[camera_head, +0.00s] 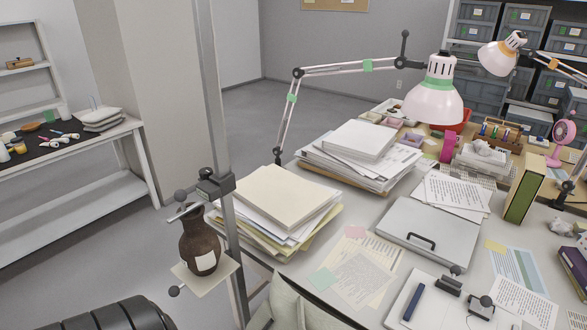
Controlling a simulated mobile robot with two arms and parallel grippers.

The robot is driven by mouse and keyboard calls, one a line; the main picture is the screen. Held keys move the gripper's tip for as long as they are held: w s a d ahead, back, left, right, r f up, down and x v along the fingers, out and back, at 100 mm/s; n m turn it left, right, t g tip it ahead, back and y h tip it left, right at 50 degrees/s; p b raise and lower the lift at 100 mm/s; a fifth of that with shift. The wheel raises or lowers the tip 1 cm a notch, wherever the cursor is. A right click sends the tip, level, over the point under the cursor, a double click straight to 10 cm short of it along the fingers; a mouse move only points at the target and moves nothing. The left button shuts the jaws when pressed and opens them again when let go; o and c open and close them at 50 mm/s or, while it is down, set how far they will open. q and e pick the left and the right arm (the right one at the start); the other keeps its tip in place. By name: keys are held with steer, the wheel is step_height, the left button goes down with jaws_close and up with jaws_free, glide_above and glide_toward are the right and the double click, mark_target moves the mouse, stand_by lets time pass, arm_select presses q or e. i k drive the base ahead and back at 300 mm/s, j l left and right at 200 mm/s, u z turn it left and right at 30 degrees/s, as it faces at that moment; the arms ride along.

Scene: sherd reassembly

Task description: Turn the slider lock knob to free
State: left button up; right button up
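A grey metal post (210,90) rises at the centre left. A dark slider block (219,188) is clamped around it, with a small dark piece on top. A thin rod with a round dark knob (180,195) sticks out to the left of the block. I cannot tell whether this is the lock knob, or whether it is locked or free. A dark brown vase (198,240) with a pale patch stands upright on a small pale plate (218,279) beside the post. A second round knob (174,291) sits under the plate. Neither gripper is in view.
A cluttered desk (390,262) lies to the right, with paper stacks (285,197), a grey case (432,232) and a white lamp (434,102). A shelf table (85,155) stands far left. A black ribbed shape (112,317) fills the bottom left. Open floor (110,255) lies left of the post.

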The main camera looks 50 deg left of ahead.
mark_target(204, 174)
steer(key=u, duration=2)
steer(key=i+j+z, duration=0.15)
steer(key=j, duration=0.2)
steer(key=i+j+z, duration=0.1)
steer(key=j, duration=0.25)
steer(key=i+j+z, duration=0.15)
steer(key=j, duration=0.2)
steer(key=j+z, duration=0.1)
steer(key=j, duration=0.3)
